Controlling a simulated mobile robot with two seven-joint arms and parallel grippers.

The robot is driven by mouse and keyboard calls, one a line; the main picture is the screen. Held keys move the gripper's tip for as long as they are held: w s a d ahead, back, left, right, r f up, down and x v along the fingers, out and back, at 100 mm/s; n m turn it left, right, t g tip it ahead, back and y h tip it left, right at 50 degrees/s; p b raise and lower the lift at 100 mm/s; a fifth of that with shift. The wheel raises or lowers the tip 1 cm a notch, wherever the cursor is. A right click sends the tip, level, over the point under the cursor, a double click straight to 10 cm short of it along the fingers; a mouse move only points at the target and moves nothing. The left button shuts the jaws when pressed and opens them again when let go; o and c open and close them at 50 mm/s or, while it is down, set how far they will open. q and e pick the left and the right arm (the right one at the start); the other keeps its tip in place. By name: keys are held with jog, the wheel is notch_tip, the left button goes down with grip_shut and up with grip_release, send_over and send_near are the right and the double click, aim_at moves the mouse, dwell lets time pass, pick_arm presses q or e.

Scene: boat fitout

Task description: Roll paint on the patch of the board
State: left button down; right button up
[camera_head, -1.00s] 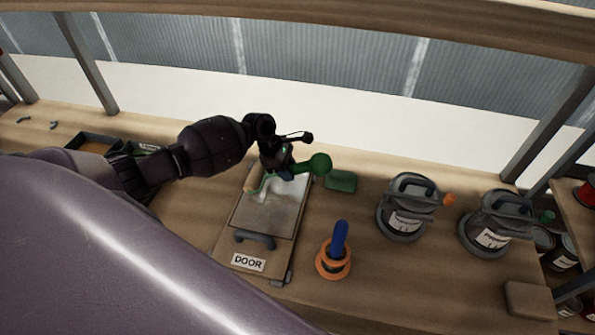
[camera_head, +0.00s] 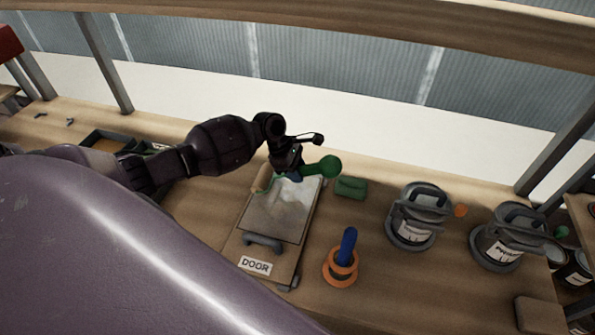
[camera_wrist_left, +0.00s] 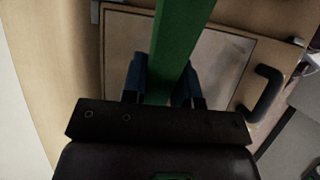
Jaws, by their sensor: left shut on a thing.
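My left gripper (camera_head: 293,176) is shut on the green handle of a paint roller (camera_head: 328,167). The left wrist view shows the green handle (camera_wrist_left: 178,40) between the two blue fingers (camera_wrist_left: 162,82). The roller's pale sleeve (camera_head: 262,178) is at the upper left of the board panel, partly hidden by my wrist. I cannot tell whether it touches the surface. The board (camera_head: 232,245), labelled DOOR, lies on the bench with a dark handle at its near end. A whitish patch (camera_head: 291,202) shows on its panel. My right gripper is not in view.
A green block (camera_head: 351,188) lies right of the board. A blue-handled tool stands in an orange ring (camera_head: 341,272). A dark tray (camera_head: 108,142) sits at the left.

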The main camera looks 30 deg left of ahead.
pick_arm(q)
jog(key=shift+s+d, duration=0.45)
jog(key=shift+s, duration=0.95)
jog(key=shift+s+d, duration=0.45)
jog(key=shift+s, duration=0.95)
jog(key=shift+s+d, duration=0.45)
jog(key=shift+s, duration=0.95)
jog(key=shift+f, duration=0.75)
jog(key=shift+w+d+r, duration=0.1)
jog(key=shift+w+d, duration=0.15)
jog(key=shift+d, duration=0.5)
jog(key=shift+w+d+f, duration=0.1)
jog(key=shift+w+d, duration=0.1)
jog(key=shift+d, duration=0.6)
jog(key=shift+w+d+r, duration=0.1)
jog(key=shift+w+d, duration=0.15)
jog(key=shift+d, duration=0.5)
jog(key=shift+w+d, duration=0.25)
jog(key=shift+d, duration=0.5)
jog(key=shift+w+d, duration=0.25)
jog(key=shift+d, duration=0.55)
jog(key=shift+w+d, duration=0.25)
jog(key=shift+d, duration=0.5)
